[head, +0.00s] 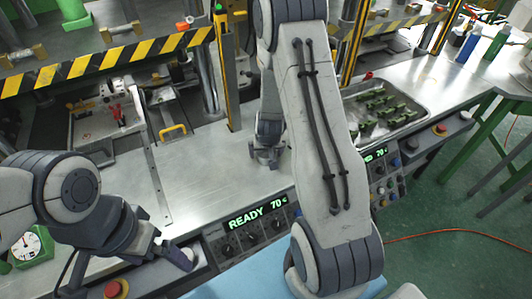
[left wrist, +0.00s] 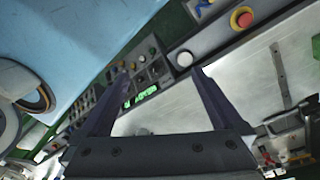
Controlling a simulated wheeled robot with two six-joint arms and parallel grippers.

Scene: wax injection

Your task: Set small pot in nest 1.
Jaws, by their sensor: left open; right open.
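I cannot make out a small pot or a marked nest 1 in either view. My left gripper (head: 178,258) is at the lower left of the head view, over the front edge by the control panel. Its two dark fingers stand apart and empty in the left wrist view (left wrist: 160,72). My right gripper (head: 265,154) is low over the middle of the metal bench (head: 205,165). It is open, partly hidden behind my right arm, and I see nothing held in it.
Striped press bars (head: 110,62) cross the back left, above a fixture with a red clamp (head: 119,115). A metal tray (head: 425,112) of green parts stands at right. A panel display (head: 256,211) reads READY 70. A green-cased gauge (head: 24,246) stands at lower left.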

